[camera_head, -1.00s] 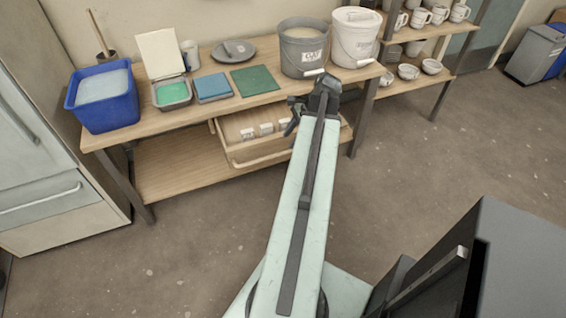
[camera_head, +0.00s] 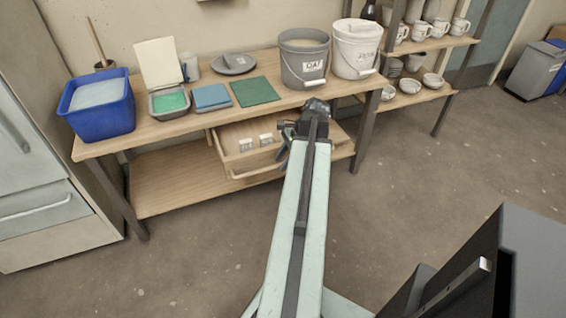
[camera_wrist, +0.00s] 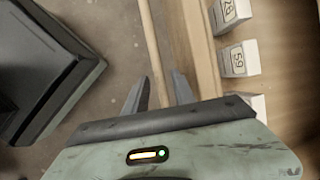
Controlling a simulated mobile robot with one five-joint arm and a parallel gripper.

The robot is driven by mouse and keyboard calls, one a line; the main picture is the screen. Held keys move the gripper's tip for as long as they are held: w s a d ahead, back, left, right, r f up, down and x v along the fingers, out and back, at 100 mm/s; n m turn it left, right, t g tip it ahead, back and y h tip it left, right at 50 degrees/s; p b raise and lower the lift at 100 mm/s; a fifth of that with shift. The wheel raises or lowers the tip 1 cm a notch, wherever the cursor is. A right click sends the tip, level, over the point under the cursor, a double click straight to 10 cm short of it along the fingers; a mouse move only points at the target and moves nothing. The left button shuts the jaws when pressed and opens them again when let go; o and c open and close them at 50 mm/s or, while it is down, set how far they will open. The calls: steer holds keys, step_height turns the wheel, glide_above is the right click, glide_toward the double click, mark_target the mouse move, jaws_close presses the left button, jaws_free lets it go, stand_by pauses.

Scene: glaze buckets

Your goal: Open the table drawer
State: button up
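The table drawer (camera_head: 238,163) is pulled out below the tabletop, with its inside and small labelled white blocks (camera_head: 266,139) showing. My gripper (camera_head: 283,155) is at the drawer's front, right of its middle, and my arm hides the drawer's right part. In the wrist view the drawer's pale wooden handle bar (camera_wrist: 150,45) runs between the two fingers of my gripper (camera_wrist: 160,88). The fingers stand apart with a gap beside the bar; I cannot tell whether either touches it. The drawer front (camera_wrist: 195,50) and white blocks (camera_wrist: 238,58) lie to the right.
On the wooden table (camera_head: 190,127) stand a blue tub (camera_head: 100,120), a grey bucket (camera_head: 304,68), a white bucket (camera_head: 355,58) and a green mat (camera_head: 255,91). A lower shelf (camera_head: 160,190) lies under the drawer. A fridge-like cabinet (camera_head: 40,170) is at left. The floor in front is clear.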

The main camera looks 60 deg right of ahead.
jaws_close()
stand_by(1.2)
